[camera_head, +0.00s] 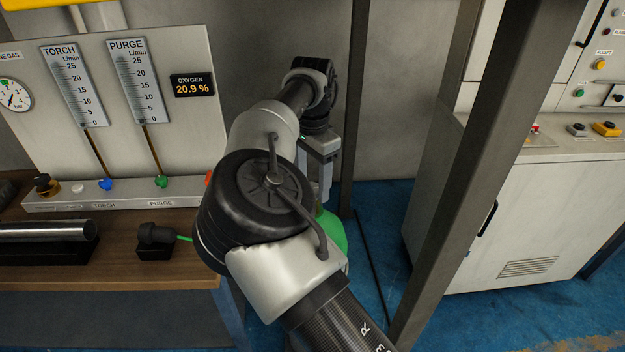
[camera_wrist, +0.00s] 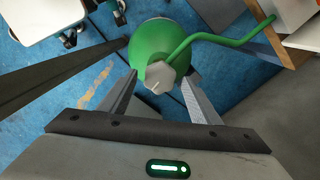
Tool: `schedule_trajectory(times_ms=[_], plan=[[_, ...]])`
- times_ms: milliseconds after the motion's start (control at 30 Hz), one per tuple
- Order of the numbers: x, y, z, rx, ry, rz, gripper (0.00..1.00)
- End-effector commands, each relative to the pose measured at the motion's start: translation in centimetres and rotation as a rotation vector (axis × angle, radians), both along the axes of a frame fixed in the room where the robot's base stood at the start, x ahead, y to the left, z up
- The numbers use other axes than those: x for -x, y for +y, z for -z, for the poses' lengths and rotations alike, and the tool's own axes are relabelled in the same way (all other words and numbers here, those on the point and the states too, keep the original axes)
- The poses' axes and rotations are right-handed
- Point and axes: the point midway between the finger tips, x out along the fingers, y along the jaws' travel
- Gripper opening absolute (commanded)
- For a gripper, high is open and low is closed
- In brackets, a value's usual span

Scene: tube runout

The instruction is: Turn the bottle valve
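The green gas bottle (camera_wrist: 150,42) stands on the blue floor, seen from above in the wrist view. Its valve is a grey faceted knob (camera_wrist: 160,77) with a small pale mark on it. My gripper (camera_wrist: 161,82) is open, with one finger to each side of the knob in the picture. A gap shows on both sides, and I cannot tell how far the fingertips are above it. In the head view the bottle's green shoulder (camera_head: 331,232) shows beside my arm. My gripper (camera_head: 322,185) points down over it, and the knob is hidden there.
A green hose (camera_wrist: 215,38) runs from the valve area to the right. A wooden bench (camera_head: 150,268) with the torch and purge flow panel (camera_head: 190,110) stands left. A dark post (camera_head: 465,180) and a white cabinet (camera_head: 530,230) stand right. Blue floor (camera_head: 380,230) lies open between.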

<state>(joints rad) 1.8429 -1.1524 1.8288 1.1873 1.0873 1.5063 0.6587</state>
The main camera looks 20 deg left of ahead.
Motion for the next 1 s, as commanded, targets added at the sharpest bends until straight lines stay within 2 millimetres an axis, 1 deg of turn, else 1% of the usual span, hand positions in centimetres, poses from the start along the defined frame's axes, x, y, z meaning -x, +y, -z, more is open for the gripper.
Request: schedule_trajectory(times_ms=[167,267,733,833,1000], plan=[[0.0,0.0,-0.3,0.000,0.000,-0.001,0.57],[0.0,0.0,-0.9,0.000,0.000,-0.001,0.57],[0.0,0.0,-5.7,0.000,0.000,-0.002,0.57],[0.0,0.0,-6.1,0.001,0.000,-0.002,0.57],[0.0,0.0,-6.0,0.001,0.000,-0.002,0.57]])
